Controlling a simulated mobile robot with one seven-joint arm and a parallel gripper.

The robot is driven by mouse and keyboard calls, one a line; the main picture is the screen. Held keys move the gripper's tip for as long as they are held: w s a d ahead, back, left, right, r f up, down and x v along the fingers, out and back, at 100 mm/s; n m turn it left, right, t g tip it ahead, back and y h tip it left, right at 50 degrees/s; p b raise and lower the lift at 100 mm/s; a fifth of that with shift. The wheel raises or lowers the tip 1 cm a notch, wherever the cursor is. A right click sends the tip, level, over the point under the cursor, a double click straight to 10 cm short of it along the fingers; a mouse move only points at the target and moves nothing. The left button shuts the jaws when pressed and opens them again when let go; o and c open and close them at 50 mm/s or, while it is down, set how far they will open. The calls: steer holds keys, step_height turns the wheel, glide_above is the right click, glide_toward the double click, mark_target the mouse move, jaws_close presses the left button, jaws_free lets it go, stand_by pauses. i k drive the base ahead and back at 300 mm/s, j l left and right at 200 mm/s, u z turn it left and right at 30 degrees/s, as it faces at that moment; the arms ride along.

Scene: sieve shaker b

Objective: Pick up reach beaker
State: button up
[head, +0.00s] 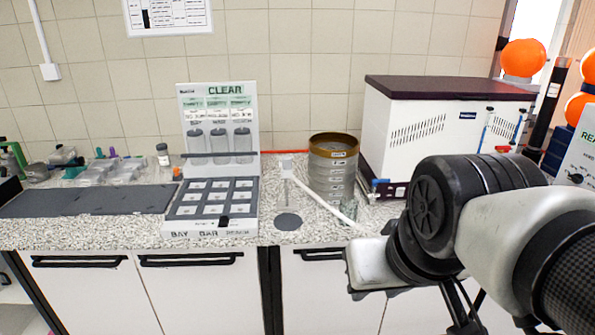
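A small clear vessel (349,207), which looks like a glass beaker, stands on the counter just in front of the sieve stack. It is partly hidden by a white slanting bar, and I cannot read any label on it. My arm reaches in from the right, with its wrist in front of the counter edge, to the right of and nearer than the vessel. Dark narrow parts below the wrist may belong to my gripper. Its fingertips cannot be made out, and I see nothing held.
The sieve stack (333,165) stands left of a white box with a dark lid (430,125). A labelled rack (218,150) with grey cylinders is left of centre. Dark mats (90,201) and clutter are at left.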

mark_target(348, 211)
steer(key=i+l, duration=0.2)
steer(key=i, duration=0.25)
steer(key=i+l, duration=0.2)
steer(key=i, duration=0.2)
